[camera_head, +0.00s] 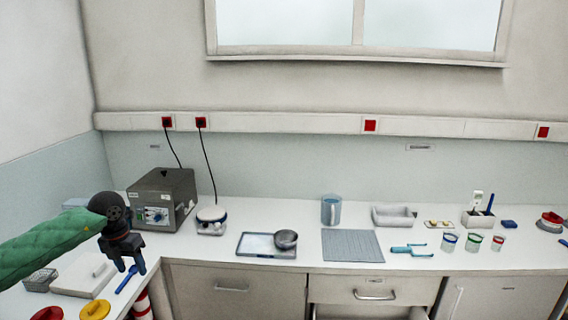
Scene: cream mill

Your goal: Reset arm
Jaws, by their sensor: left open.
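My left arm in its green sleeve (50,242) comes in from the left. My left gripper (132,268) is dark, points down and is open. It hangs over the left part of the counter, near a blue tool (127,279) and a white box (84,275). Nothing shows between its fingers. My right gripper is not in view.
A grey machine (162,197) and a small round device (211,220) stand behind. A tray (258,251) with a metal bowl (286,239), a grey mat (351,246), a mug (331,209) and glasses (473,243) are to the right. An open drawer (365,311) shows below.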

